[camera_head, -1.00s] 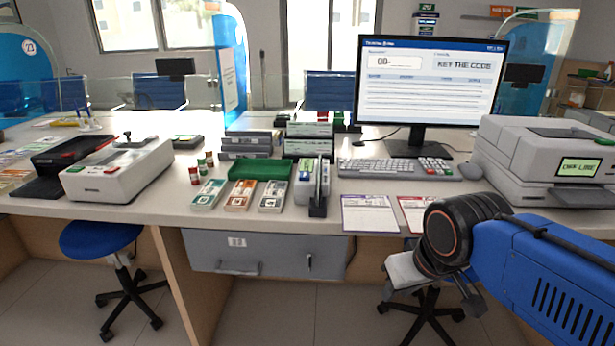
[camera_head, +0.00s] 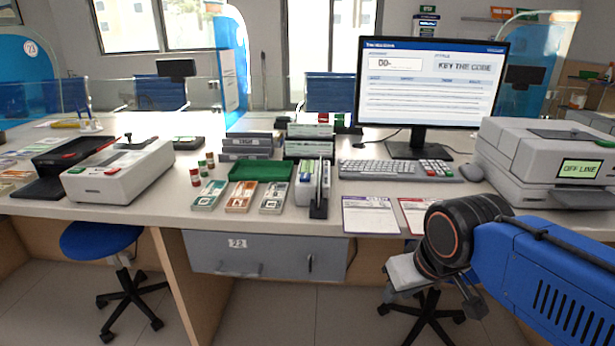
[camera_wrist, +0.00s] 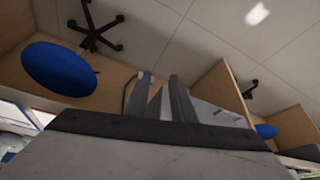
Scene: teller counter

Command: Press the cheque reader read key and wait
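A white desktop machine (camera_head: 120,172) with a green key and a red key (camera_head: 110,171) on its front edge stands on the left of the counter in the head view. I take it for the cheque reader, but its label is not legible. My gripper (camera_head: 408,274) hangs low at the front right, below the counter edge and far from that machine. In the wrist view its two dark fingers (camera_wrist: 160,78) stand a little apart with nothing between them. That view looks towards the floor and shows neither machine nor keys.
A monitor (camera_head: 432,85) reads "KEY THE CODE". A large grey machine (camera_head: 545,150) at the right shows "OFF LINE". A green tray (camera_head: 262,170), note bundles and a keyboard (camera_head: 390,168) fill the middle. A grey drawer (camera_head: 265,255) and blue stool (camera_head: 97,240) are below.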

